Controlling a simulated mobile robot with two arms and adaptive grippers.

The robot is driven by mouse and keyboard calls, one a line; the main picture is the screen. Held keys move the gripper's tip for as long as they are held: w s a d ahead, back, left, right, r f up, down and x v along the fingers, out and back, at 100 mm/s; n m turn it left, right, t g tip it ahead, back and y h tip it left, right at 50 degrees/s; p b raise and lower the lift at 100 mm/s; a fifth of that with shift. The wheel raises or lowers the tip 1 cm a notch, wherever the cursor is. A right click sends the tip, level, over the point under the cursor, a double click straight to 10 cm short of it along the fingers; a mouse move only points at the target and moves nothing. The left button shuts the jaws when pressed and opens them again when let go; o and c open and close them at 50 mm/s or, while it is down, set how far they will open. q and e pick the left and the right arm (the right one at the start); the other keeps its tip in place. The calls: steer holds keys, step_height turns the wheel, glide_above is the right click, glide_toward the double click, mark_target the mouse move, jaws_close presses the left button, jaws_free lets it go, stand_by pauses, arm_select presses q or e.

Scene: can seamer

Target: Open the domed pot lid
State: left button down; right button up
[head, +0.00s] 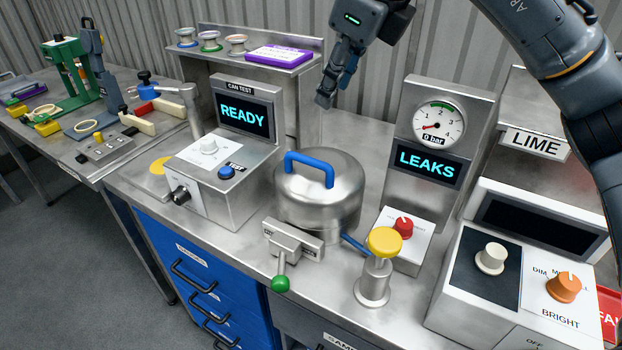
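The domed pot lid (337,182) is brushed metal and sits on a round metal pot (322,224) in the middle of the bench. It looks closed. A blue arched handle (312,163) stands on its top. My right gripper (326,99) hangs above and behind the pot, pointing down, clear of the handle and with nothing visible in it. Its fingers are seen from the side, so their gap cannot be judged. My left gripper is not in view.
A lever with a green ball (281,284) and a yellow-topped post (383,242) stand in front of the pot. The READY box (226,171) is left, the gauge panel reading LEAKS (438,130) is right. A shelf with a purple box (279,56) is behind.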

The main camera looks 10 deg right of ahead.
mark_target(309, 158)
steer(key=x, duration=1)
steer(key=s+x, duration=0.1)
steer(key=x, duration=0.5)
steer(key=shift+d+f, duration=0.2)
steer(key=shift+f, duration=0.1)
jaws_close()
